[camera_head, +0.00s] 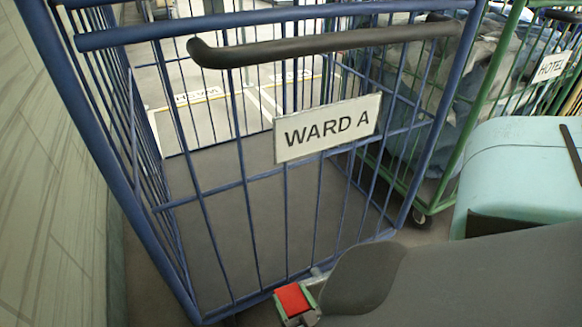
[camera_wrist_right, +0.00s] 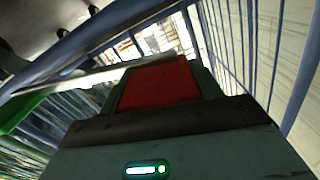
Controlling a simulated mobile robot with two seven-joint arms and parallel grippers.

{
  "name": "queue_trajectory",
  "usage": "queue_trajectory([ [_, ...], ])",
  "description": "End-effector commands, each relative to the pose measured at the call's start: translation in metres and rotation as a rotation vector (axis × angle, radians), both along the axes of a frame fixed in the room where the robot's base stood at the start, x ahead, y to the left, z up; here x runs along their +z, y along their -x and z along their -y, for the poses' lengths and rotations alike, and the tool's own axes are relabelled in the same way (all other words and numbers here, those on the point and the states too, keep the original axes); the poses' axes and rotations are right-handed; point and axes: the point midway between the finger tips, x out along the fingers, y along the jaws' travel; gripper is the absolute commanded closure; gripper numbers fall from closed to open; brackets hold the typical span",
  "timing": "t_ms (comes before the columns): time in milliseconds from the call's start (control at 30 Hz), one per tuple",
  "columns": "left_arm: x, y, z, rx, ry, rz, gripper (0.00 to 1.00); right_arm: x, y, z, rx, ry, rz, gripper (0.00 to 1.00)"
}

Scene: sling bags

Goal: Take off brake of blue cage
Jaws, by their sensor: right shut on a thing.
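The blue cage (camera_head: 283,165) stands in front of me with a WARD A sign (camera_head: 327,128) and a dark push handle (camera_head: 325,47). It is empty, with a bare grey floor panel. A red brake pedal (camera_head: 291,299) shows at its bottom near edge. My right gripper (camera_head: 299,305) is low at that edge and shut on the red pedal. The right wrist view shows the red pedal (camera_wrist_right: 161,83) straight ahead of the gripper's body. My dark forearm hides the floor to the right of the pedal. My left gripper is not in view.
A green cage (camera_head: 482,95) with a HOTEL sign (camera_head: 552,66) and full grey-blue bags (camera_head: 415,85) stands close on the right. A pale wall (camera_head: 45,190) runs close along the left. Marked floor (camera_head: 195,97) shows beyond the blue cage.

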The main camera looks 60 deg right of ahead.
Motion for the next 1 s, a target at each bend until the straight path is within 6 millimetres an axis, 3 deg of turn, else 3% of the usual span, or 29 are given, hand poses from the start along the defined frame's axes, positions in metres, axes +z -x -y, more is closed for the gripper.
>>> queue_trajectory([
  [233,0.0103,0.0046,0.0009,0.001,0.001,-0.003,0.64,0.0113,0.0022,0.0029,-0.001,0.016,-0.004,0.77],
  [767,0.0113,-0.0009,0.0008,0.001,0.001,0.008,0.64,0.0144,0.0026,0.0067,-0.004,0.026,-0.003,0.77],
  [800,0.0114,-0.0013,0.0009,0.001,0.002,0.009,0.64,0.0145,0.0025,0.0068,-0.004,0.026,-0.003,0.34],
  [933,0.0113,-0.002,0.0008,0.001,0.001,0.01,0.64,0.0137,0.0025,0.0063,-0.003,0.022,-0.004,0.17],
  [1000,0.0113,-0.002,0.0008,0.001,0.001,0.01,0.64,0.0132,0.0026,0.0056,-0.001,0.02,-0.004,0.15],
])
